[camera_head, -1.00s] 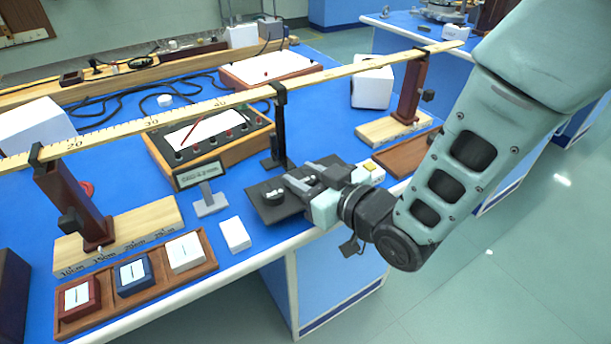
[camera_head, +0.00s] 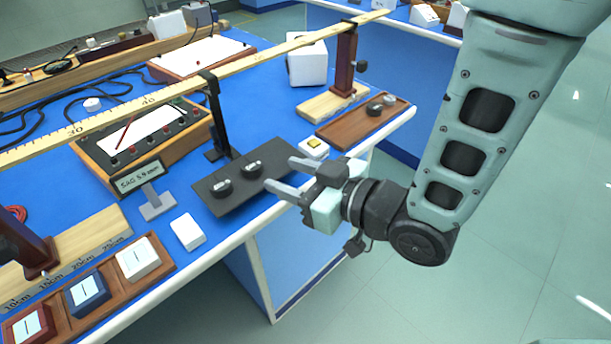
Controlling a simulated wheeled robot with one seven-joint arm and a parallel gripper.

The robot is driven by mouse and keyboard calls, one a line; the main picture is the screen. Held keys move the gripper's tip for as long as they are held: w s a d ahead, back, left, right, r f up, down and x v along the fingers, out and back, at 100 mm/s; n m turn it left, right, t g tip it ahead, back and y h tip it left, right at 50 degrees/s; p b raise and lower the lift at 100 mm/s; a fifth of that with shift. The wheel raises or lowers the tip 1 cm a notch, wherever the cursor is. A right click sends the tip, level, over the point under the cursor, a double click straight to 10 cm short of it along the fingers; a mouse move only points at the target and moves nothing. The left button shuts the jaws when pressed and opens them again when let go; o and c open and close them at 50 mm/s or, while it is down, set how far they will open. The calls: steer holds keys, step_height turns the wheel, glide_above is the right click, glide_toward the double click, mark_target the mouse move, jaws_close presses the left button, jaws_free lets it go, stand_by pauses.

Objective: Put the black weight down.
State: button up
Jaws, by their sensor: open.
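Two black weights stand side by side on a dark flat mat (camera_head: 235,204) near the front edge of the bench. One weight (camera_head: 221,189) is on the left and the other (camera_head: 251,170) is just right of it. My gripper (camera_head: 281,173) is open and empty to the right of the mat's weights, its fingers pointing left toward them. The fingertips are apart from both weights.
A brown wooden tray (camera_head: 350,128) with a dark and a grey weight lies behind my gripper. A long ruler (camera_head: 270,54) spans above the bench on supports. A display sign (camera_head: 137,179), a white block (camera_head: 188,231) and a yellow-topped block (camera_head: 315,148) stand nearby.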

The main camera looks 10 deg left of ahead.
steer(key=p+v, duration=0.2)
steer(key=p, duration=0.6)
steer(key=shift+s+d+r, duration=0.15)
steer(key=shift+d+r, duration=0.05)
steer(key=shift+d, duration=0.05)
steer(key=d+r+m+g+h, duration=0.3)
steer(key=d+r+h, duration=0.2)
steer(key=d+h, duration=0.3)
steer(key=s+d+r+m+g+h, duration=0.1)
steer(key=s+d+r+g+h, duration=0.3)
steer(key=s+d, duration=0.6)
step_height(320, 180, up, 3)
steer(key=shift+s+f+m+g+h, duration=0.1)
steer(key=shift+s+m+g+h, duration=0.2)
steer(key=shift+s+h, duration=0.35)
